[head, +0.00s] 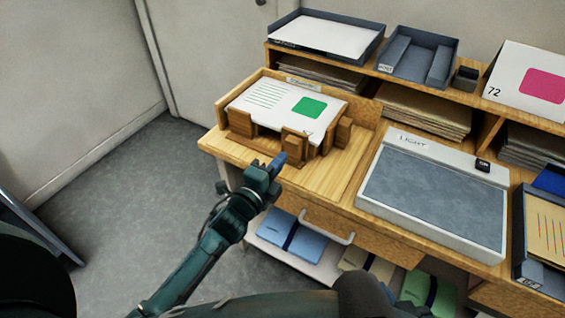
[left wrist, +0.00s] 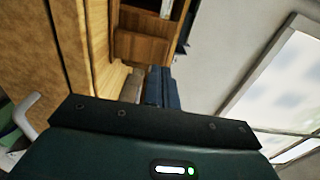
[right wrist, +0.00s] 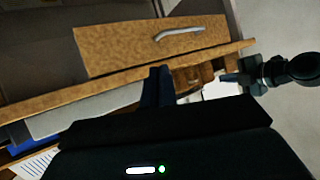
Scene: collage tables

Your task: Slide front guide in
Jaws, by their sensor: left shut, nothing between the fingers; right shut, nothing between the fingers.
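A wooden jig (head: 362,112) on the desk holds a stack of white sheets (head: 285,101) with a green square on top. Small wooden blocks stand along its near and right sides. The front guide appears to be the block at the near edge (head: 295,144), upright beside the stack; whether it touches the sheets I cannot tell. My left gripper (head: 279,160) is shut and empty, just in front of this block, a small gap apart. Its shut fingers show in the left wrist view (left wrist: 162,88). My right gripper (right wrist: 158,86) is shut and empty in the right wrist view.
A light table (head: 435,200) lies right of the jig. A drawer with a pale handle (head: 326,228) is below the desk edge. Trays (head: 418,58) and paper stacks fill the shelf behind. Bare desktop (head: 325,180) lies between the jig and the light table.

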